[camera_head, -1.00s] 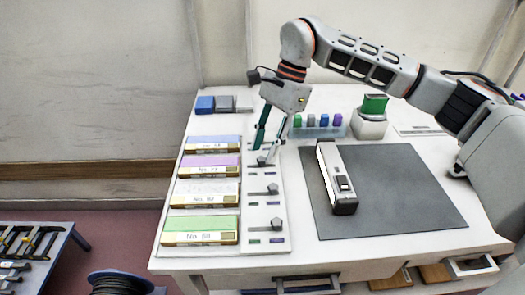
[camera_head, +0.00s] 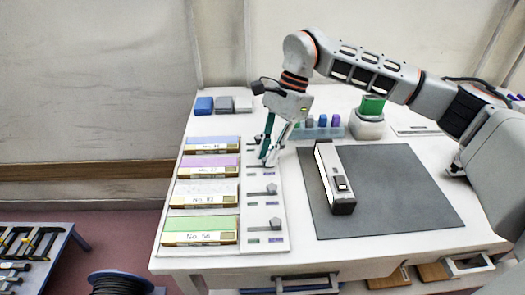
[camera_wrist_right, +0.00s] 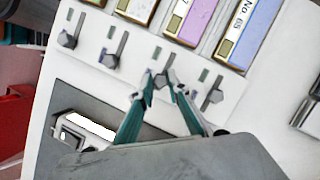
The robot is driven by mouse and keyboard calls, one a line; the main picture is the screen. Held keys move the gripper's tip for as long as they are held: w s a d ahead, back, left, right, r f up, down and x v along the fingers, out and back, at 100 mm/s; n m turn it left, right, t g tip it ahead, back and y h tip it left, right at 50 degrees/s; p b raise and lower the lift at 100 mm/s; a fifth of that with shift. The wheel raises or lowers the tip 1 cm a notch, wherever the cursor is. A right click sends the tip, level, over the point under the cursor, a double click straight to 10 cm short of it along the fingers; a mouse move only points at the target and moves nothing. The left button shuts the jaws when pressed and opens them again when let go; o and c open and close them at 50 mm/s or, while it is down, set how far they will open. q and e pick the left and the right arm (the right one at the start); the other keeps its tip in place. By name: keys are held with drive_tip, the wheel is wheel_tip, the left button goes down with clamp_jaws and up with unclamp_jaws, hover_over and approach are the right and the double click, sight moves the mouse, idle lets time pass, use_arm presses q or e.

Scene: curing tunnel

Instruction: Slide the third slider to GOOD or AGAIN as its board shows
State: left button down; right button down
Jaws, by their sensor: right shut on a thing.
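The slider panel (camera_head: 266,246) is a pale strip right of a column of boards. The purple board (camera_head: 208,162) lies second from the far end and third from the near end. My right gripper (camera_head: 268,159) is down at the slider beside it. In the wrist view, my right gripper (camera_wrist_right: 158,88) is shut on that grey slider knob (camera_wrist_right: 162,80), which sits at the slot end away from the boards. Other knobs are beside the white board (camera_head: 271,188), the green board (camera_head: 275,225) and the blue board (camera_wrist_right: 215,97). My left gripper is not in view.
A dark mat (camera_head: 400,195) with a white and grey device (camera_head: 334,178) lies to the right. Behind are a tray of coloured pieces (camera_head: 318,131), a green-topped block (camera_head: 370,115) and small blue and grey blocks (camera_head: 204,105). A cable spool (camera_head: 120,283) stands at lower left.

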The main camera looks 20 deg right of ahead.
drive_tip(key=shift+s+d+r, duration=0.15)
drive_tip(key=shift+d+r, duration=0.05)
drive_tip(key=shift+d, duration=0.3)
drive_tip(key=shift+f, duration=0.15)
drive_tip(key=c, duration=1.9)
unclamp_jaws()
drive_tip(key=shift+d, duration=0.1)
drive_tip(key=shift+r, duration=0.35)
drive_tip(key=v, duration=1.1)
drive_tip(key=shift+r, duration=0.15)
